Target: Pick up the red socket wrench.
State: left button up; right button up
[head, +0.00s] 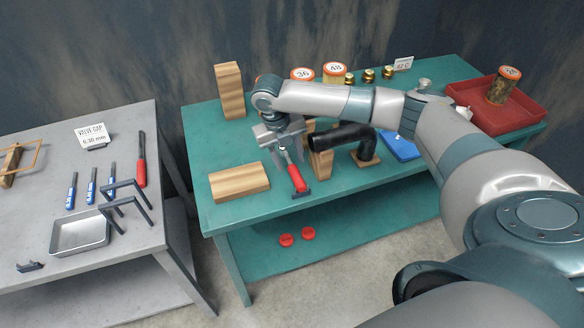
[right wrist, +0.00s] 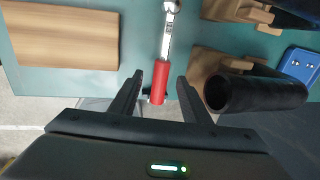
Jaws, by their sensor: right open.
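The red socket wrench (head: 297,178) lies on the teal table, its red handle toward the front edge and its metal shaft pointing back under my right gripper. My right gripper (head: 281,143) is over the wrench, fingers open. In the right wrist view, the red handle (right wrist: 160,84) shows between the two spread fingertips of the right gripper (right wrist: 159,88), with a gap on each side. The silver shaft runs up to the top edge there. The height of the fingers above the handle is hard to tell. My left gripper is not in view.
A wooden block (head: 239,182) lies left of the wrench. A black pipe elbow (head: 343,136) on wooden supports stands close on the right, beside a blue part (head: 400,146). A red tray (head: 508,121) is at the far right. A grey table (head: 130,217) stands left.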

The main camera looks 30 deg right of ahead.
aim_at(293, 169)
jog(key=shift+d+f+p, duration=0.1)
jog(key=shift+f+p, duration=0.15)
jog(key=shift+p, duration=0.15)
jog(key=f+p, duration=0.1)
jog(key=f, duration=0.1)
jog(key=d+f+p, duration=0.1)
jog(key=shift+s+f, duration=0.2)
jog(key=shift+f, duration=0.6)
grip_shut()
